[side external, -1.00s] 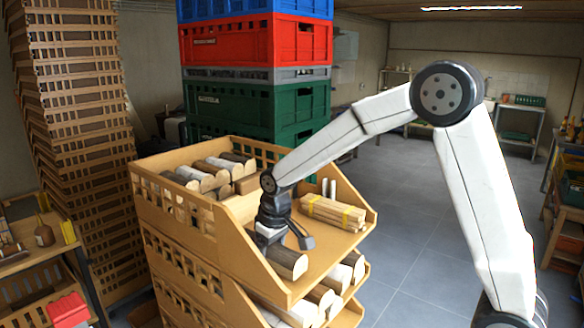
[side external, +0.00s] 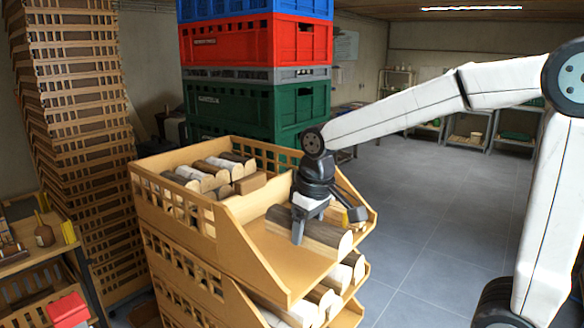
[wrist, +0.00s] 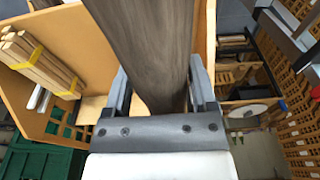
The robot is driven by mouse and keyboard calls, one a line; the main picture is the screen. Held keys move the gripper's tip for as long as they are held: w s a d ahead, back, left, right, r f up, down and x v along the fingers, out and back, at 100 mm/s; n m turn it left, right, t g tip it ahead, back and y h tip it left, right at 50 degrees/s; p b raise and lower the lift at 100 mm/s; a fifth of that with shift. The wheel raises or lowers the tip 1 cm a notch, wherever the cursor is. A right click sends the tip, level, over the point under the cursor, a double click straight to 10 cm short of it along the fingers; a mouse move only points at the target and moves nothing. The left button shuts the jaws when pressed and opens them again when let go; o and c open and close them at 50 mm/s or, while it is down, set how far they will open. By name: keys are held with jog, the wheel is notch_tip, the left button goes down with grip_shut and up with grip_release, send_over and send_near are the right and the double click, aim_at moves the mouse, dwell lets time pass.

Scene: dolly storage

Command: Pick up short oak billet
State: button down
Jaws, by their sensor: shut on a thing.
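My gripper (side external: 326,223) is shut on a billet (side external: 322,236) with grey-brown bark and a pale cut end, over the open front of the top wooden crate (side external: 247,208). In the wrist view the billet (wrist: 147,35) runs lengthwise between the two fingers of my gripper (wrist: 160,88). It appears raised off the crate floor, though the exact gap cannot be told. The tray floor to its lower left is bare.
Several other logs (side external: 207,174) lie at the back of the crate. A yellow-banded bundle of sticks (wrist: 40,62) lies inside, mostly hidden in the side view. A lower crate (side external: 213,279) holds more logs. Coloured crates (side external: 257,110) are stacked behind.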

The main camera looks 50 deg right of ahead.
aim_at(325, 225)
jog(key=shift+s+r, duration=0.3)
jog(key=shift+s, duration=0.4)
jog(key=shift+s+r, duration=0.35)
jog(key=shift+s, duration=0.3)
jog(key=shift+s+r, duration=0.3)
jog(key=shift+s, duration=0.4)
jog(key=shift+w+d+f+m+g+h, duration=0.3)
jog(key=shift+w+d+f+m, duration=0.7)
jog(key=shift+w+d+m, duration=1.85)
jog(key=shift+w+d+f+m+g+h, duration=0.3)
jog(key=shift+w+d+f+m, duration=0.9)
jog(key=shift+w+m, duration=3.15)
jog(key=shift+w+d+f+m+g+h, duration=0.3)
jog(key=shift+w+d+f+m, duration=1.15)
jog(key=shift+w, duration=3.9)
jog(key=shift+d+r+m, duration=0.35)
jog(key=shift+d+r, duration=0.15)
jog(key=shift+d, duration=0.35)
jog(key=shift+f, duration=2.85)
jog(key=shift+f, duration=0.5)
